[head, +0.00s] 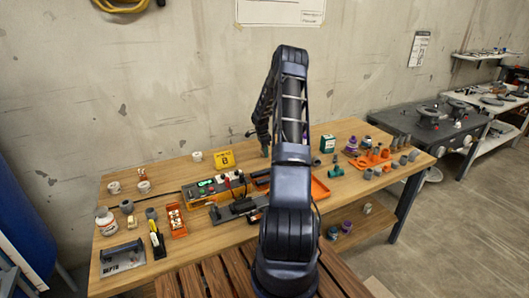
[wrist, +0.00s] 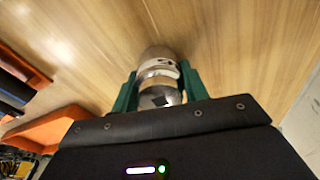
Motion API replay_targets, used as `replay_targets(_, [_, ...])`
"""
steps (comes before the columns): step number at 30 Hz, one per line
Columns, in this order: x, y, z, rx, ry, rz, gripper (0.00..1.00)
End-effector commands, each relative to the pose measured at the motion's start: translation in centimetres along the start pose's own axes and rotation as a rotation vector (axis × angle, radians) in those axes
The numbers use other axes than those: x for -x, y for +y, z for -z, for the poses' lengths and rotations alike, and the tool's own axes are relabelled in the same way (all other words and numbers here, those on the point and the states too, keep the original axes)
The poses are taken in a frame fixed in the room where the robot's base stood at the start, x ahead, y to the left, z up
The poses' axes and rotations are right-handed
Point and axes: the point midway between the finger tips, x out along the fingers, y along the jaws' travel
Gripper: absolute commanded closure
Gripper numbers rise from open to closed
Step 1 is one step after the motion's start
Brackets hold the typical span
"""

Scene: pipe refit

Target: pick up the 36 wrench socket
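A shiny metal wrench socket (wrist: 160,72) is between the two green fingers of my gripper (wrist: 158,80) in the wrist view. Its square drive hole faces the camera, and no size marking is readable. The fingers lie against it on both sides with no clear gap, so my gripper looks shut on it. The wooden tabletop is right behind the socket; I cannot tell whether they touch. In the head view my gripper (head: 265,152) is over the back middle of the workbench, mostly hidden by my arm, and the socket cannot be made out there.
The workbench (head: 170,178) carries a power strip box (head: 218,190), an orange tray (head: 318,188), a yellow sign (head: 224,159), a green fitting (head: 335,171) and an orange socket holder (head: 368,160). In the wrist view orange trays (wrist: 50,130) lie at left. Bare wood surrounds the socket.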

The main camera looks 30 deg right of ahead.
Motion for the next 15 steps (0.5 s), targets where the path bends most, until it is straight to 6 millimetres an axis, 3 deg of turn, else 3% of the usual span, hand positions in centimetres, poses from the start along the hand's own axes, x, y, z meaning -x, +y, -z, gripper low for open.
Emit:
replay_targets(2, [0.0,0.0,0.0,0.000,0.000,0.000,0.86])
replay_targets(10, [0.2,0.0,0.0,0.000,0.000,0.001,0.86])
replay_targets(15, [1.9,-0.1,0.3,-0.002,0.001,0.003,0.86])
